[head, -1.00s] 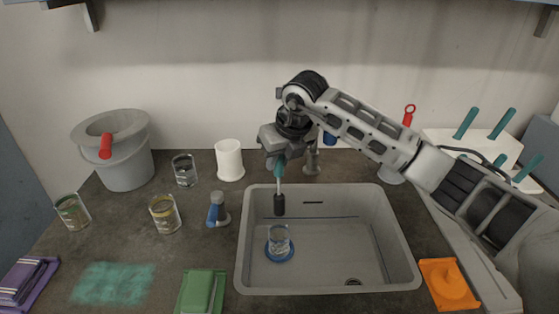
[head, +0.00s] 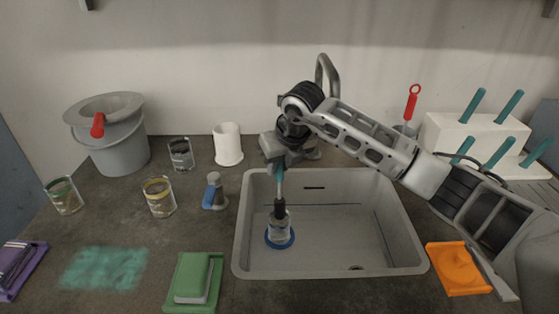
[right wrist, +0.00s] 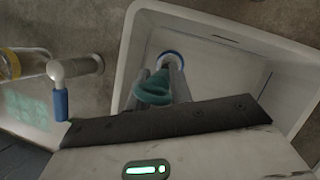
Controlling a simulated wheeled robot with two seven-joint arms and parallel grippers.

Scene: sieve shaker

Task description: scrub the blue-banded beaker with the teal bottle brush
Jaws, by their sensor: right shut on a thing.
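My right gripper (head: 281,164) is shut on the teal handle of the bottle brush (head: 279,182), pointing down over the sink. The handle also shows between the fingers in the right wrist view (right wrist: 153,90). The brush's dark head (head: 280,208) is at the mouth of a clear beaker (head: 279,229); its tip appears to be inside, though the exact depth is unclear. The beaker stands upright in the sink on a blue round base (head: 279,243). In the right wrist view the gripper and brush hide most of the beaker. My left gripper is not in view.
The grey sink (head: 360,215) has free room right of the beaker. A blue-and-grey dispenser (head: 215,192) and a yellow-banded beaker (head: 160,197) stand left of it. A grey faucet (head: 328,75) rises behind. A white block (head: 470,140) holds several teal handles.

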